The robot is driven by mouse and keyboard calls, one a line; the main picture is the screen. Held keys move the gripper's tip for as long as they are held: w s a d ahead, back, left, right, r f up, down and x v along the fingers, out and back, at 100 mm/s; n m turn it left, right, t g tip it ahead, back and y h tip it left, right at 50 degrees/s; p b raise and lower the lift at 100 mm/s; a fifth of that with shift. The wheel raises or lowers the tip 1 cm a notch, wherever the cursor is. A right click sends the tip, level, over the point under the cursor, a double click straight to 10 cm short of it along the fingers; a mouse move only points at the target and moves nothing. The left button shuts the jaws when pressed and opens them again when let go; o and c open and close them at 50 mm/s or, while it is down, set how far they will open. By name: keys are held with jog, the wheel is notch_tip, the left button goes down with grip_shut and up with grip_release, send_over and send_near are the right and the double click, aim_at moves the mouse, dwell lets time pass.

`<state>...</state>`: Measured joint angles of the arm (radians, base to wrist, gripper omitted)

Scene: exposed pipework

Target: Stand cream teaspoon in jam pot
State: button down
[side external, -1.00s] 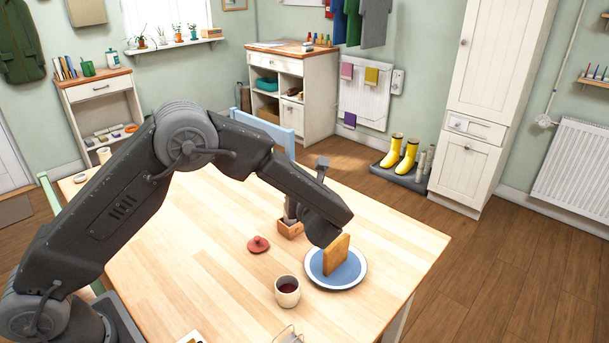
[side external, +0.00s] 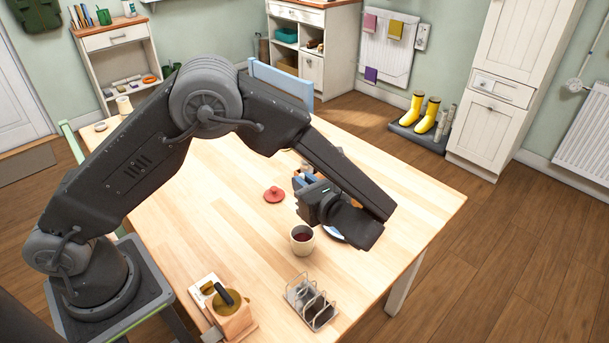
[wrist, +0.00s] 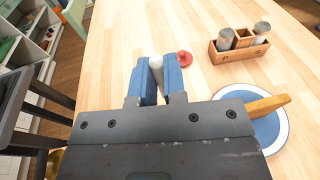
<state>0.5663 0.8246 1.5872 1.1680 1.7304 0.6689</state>
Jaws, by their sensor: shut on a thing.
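The jam pot (side external: 302,240) is a pale open pot with dark red jam inside, upright on the wooden table. Its likely lid, red and knobbed (side external: 274,195), lies apart behind it and shows in the wrist view too (wrist: 185,58). My gripper (side external: 302,181) is above the table, just behind the pot in the side view. In the wrist view its blue fingers (wrist: 160,72) are shut on a pale cream piece, the cream teaspoon (wrist: 156,63). Most of the spoon is hidden between the fingers, so its tilt is unclear. The pot is not visible in the wrist view.
The table's left is mostly clear.

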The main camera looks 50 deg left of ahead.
notch_tip(320, 180, down, 8)
jog(key=shift+f, duration=0.2)
dwell(0.8)
jog(key=c, duration=1.1)
grip_release()
jog(key=shift+d, duration=0.15)
jog(key=v, duration=1.3)
jog(key=shift+d, duration=0.25)
jog(key=shift+r, duration=0.1)
